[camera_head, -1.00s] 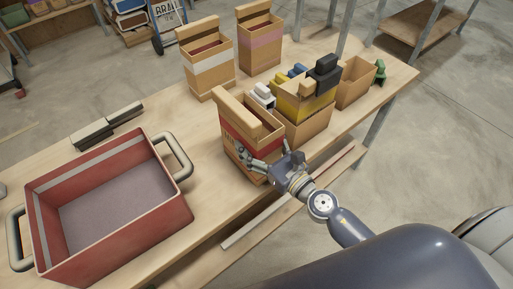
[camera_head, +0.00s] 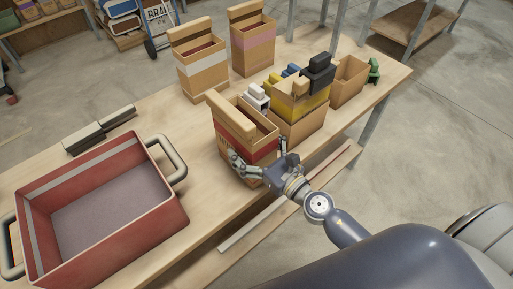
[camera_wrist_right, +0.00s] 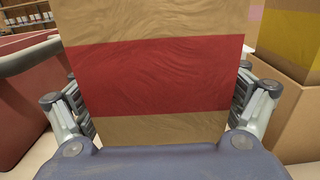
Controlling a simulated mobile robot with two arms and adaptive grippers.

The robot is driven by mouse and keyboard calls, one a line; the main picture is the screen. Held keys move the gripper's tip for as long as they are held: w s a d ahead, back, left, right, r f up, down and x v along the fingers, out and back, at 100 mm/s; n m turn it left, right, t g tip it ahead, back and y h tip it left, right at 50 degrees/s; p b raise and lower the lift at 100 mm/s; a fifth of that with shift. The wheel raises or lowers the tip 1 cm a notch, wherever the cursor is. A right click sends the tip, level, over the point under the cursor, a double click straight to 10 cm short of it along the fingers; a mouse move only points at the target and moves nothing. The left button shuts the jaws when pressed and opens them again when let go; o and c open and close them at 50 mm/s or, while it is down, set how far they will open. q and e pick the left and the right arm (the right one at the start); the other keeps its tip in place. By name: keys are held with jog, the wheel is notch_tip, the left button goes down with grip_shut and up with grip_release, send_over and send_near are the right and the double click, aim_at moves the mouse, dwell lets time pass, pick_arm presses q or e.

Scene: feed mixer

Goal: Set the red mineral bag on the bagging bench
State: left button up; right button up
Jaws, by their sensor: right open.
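The red mineral bag (camera_head: 262,150) is a brown bag with a red band. It stands upright on the wooden bench (camera_head: 120,140), near the front edge. My right gripper (camera_head: 252,168) is open at the bag's near side, low down. In the right wrist view the red band of the bag (camera_wrist_right: 160,78) fills the middle. One finger (camera_wrist_right: 66,112) is at its left side and one (camera_wrist_right: 258,102) at its right. Small gaps seem to show there, but I cannot tell whether either finger touches the bag. My left gripper is not in view.
A red tray (camera_head: 178,215) with handles stands at left. A yellow-banded bag (camera_head: 292,98) in a carton (camera_head: 300,128) stands close at right. White-banded (camera_head: 203,70) and pink-banded (camera_head: 253,42) bags stand behind. The bench is clear between tray and red bag.

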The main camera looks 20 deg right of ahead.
jog(key=shift+s+r, duration=0.1)
jog(key=shift+r, duration=0.05)
jog(key=b+v, duration=0.2)
jog(key=v, duration=0.1)
jog(key=b+v, duration=0.2)
jog(key=v, duration=0.1)
jog(key=b+v, duration=0.2)
jog(key=v, duration=0.2)
jog(key=shift+s+f+b, duration=0.1)
jog(key=shift+f+b, duration=0.2)
jog(key=shift+s+d+r+b, duration=0.15)
jog(key=shift+s+b, duration=0.15)
jog(key=shift+s, duration=0.1)
jog(key=shift+s+d+r+b, duration=0.15)
jog(key=shift+s+b, duration=0.1)
jog(key=shift+s, duration=0.1)
